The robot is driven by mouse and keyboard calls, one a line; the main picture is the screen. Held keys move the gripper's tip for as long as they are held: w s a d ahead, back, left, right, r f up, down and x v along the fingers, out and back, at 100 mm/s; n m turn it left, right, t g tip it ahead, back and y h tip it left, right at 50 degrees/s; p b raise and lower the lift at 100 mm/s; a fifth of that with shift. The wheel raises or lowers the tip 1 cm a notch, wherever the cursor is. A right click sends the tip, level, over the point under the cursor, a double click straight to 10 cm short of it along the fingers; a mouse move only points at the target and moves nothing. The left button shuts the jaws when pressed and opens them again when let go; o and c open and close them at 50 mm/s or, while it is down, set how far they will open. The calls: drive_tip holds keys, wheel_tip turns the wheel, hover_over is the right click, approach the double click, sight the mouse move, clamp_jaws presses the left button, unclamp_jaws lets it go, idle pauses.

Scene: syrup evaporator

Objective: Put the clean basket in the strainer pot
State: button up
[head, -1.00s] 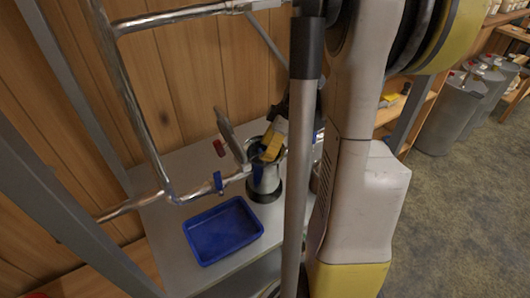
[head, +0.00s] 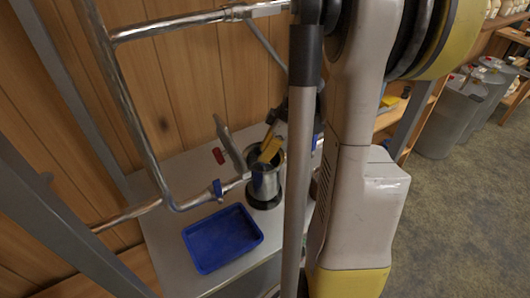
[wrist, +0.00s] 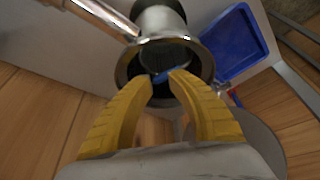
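The strainer pot (head: 266,184) is a steel cylinder with a dark base, standing upright on the bench. Its round open mouth also shows in the wrist view (wrist: 206,62). My gripper (head: 268,153) has yellow fingers and points down into the mouth. In the wrist view my gripper's fingertips (wrist: 168,76) are close together on a small blue piece (wrist: 160,77), which looks like the handle of the basket. A dark grey basket (wrist: 165,57) seems to sit inside the pot mouth below the fingers. Its lower part is hidden, and I cannot tell how deep it sits.
A grey raised lid (head: 229,146) stands beside the pot. A blue tray (head: 222,238) lies in front of it on the pale bench (head: 180,190). A steel pipe with a blue valve handle (head: 217,188) joins the pot from the left. A wooden wall is behind.

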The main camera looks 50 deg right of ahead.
drive_tip(key=shift+r, duration=0.15)
drive_tip(key=v, duration=1.2)
idle(0.3)
